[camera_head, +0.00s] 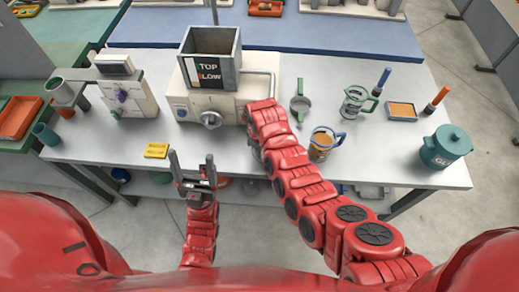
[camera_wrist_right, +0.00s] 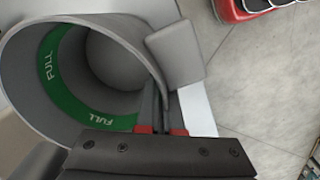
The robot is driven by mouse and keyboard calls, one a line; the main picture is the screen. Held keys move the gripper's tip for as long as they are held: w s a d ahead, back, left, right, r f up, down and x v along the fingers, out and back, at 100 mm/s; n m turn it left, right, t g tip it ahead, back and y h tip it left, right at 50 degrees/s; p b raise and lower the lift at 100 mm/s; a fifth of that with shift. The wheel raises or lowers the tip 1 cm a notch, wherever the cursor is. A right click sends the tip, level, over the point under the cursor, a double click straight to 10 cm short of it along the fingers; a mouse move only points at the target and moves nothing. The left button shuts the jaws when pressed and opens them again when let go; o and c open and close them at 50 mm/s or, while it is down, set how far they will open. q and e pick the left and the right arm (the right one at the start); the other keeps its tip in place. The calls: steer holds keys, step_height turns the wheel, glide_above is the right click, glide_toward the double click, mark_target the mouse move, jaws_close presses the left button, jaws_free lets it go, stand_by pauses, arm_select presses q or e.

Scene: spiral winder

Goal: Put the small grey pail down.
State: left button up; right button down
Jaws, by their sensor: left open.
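The small grey pail (camera_wrist_right: 110,60) fills the left of the right wrist view, its open mouth towards the camera. A green band marked FULL runs inside its rim and it looks empty. My right gripper (camera_wrist_right: 165,105) has its fingers close together at the pail's flat grey handle (camera_wrist_right: 176,52), shut on it. In the head view my right arm reaches to the front of the beige machine and hides most of the pail and that gripper.
The beige machine (camera_head: 215,103) with a grey hopper (camera_head: 210,55) stands behind. A yellow block (camera_head: 156,150) lies near the front edge.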

steer(key=shift+f, duration=0.1)
steer(key=shift+f, duration=0.15)
steer(key=c, duration=1.1)
jaws_free()
